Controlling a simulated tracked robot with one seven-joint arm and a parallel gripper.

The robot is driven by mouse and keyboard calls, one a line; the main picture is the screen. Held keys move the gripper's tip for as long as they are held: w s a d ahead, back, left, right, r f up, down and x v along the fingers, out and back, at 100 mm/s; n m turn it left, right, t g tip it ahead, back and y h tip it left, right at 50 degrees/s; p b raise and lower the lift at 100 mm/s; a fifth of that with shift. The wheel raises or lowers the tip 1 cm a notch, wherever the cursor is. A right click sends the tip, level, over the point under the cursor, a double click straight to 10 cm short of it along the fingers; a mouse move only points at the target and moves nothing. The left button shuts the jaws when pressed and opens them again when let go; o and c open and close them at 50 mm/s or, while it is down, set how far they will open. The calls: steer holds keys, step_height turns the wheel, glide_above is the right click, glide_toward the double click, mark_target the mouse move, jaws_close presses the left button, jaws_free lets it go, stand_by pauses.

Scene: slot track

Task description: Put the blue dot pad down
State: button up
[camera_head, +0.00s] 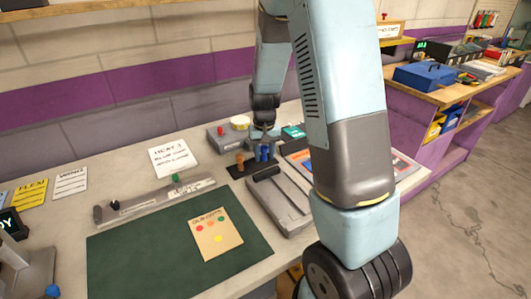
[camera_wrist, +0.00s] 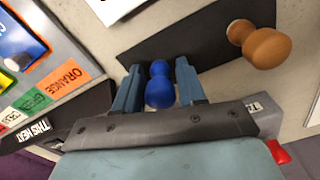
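The blue dot pad has a rounded blue knob handle (camera_wrist: 159,88) that shows in the wrist view between my gripper's two blue-grey fingers (camera_wrist: 159,82). The fingers stand close on both sides of it, and I cannot tell whether they press on it. The knob is seen over a black mat (camera_wrist: 205,38); its foot is hard to see, so contact with the mat is unclear. In the head view the blue dot pad (camera_head: 263,153) is small, under my gripper (camera_head: 264,136), by the black mat (camera_head: 238,171).
A brown-orange knobbed pad (camera_head: 240,160) stands left of the blue one, also in the wrist view (camera_wrist: 266,45). A grey slotted fixture (camera_head: 281,201) lies in front. A green mat (camera_head: 130,260) carries a tan card with coloured dots (camera_head: 215,235). A grey box with a red button (camera_head: 221,135) is behind.

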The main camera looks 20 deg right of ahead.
mark_target(265, 147)
steer(key=shift+o, duration=1.1)
steer(key=shift+r, duration=0.1)
step_height(265, 147, up, 12)
steer(key=shift+s+r, duration=0.1)
steer(key=shift+s, duration=0.05)
steer(key=s+r+t, duration=0.1)
steer(key=s+r, duration=0.4)
steer(key=s, duration=0.3)
steer(key=s+r+n+t, duration=0.1)
steer(key=s+r+t, duration=0.1)
steer(key=s+r, duration=0.3)
steer(key=s+a+r+t, duration=0.1)
steer(key=s+r, duration=0.4)
steer(key=s, duration=0.6)
steer(key=shift+s+r+t, duration=0.15)
steer(key=shift+s+t, duration=0.25)
steer(key=shift+t, duration=0.3)
